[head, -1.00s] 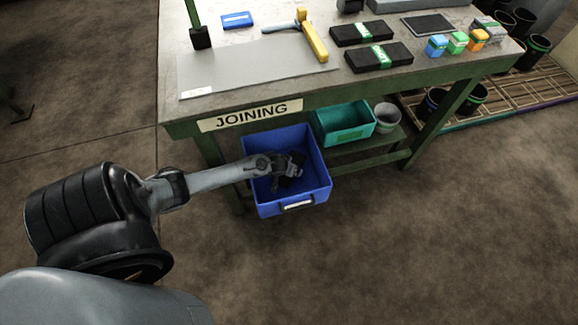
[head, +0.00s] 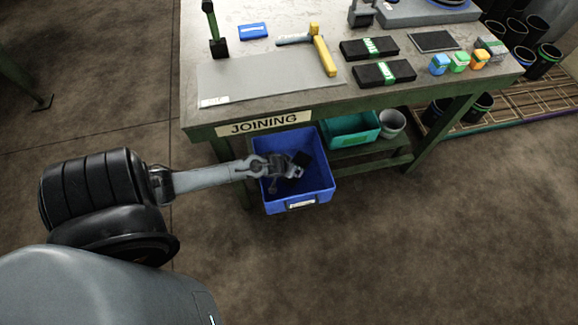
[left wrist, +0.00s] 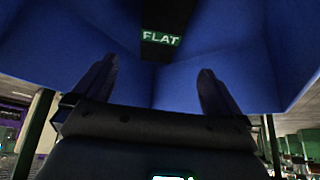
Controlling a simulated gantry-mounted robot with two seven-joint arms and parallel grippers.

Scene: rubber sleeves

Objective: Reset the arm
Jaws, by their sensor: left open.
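My left gripper (head: 284,168) reaches into the blue bin (head: 300,204) below the front edge of the table. In the left wrist view its two fingers (left wrist: 158,75) are spread apart with nothing between them, and the blue bin walls (left wrist: 60,52) surround them. A dark object with a green label reading FLAT (left wrist: 161,38) shows beyond the fingertips, apart from them. In the head view a black shape (head: 304,159) shows beside the gripper inside the bin; I cannot tell whether it is the same object. My right gripper is not in view.
The JOINING table (head: 222,92) stands above and behind the bin. Two black packs with green labels (head: 368,48) (head: 384,74) and a yellow-handled tool (head: 323,55) lie on it. A teal bin (head: 352,129) and a grey bucket (head: 391,123) sit to the right. The floor in front is clear.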

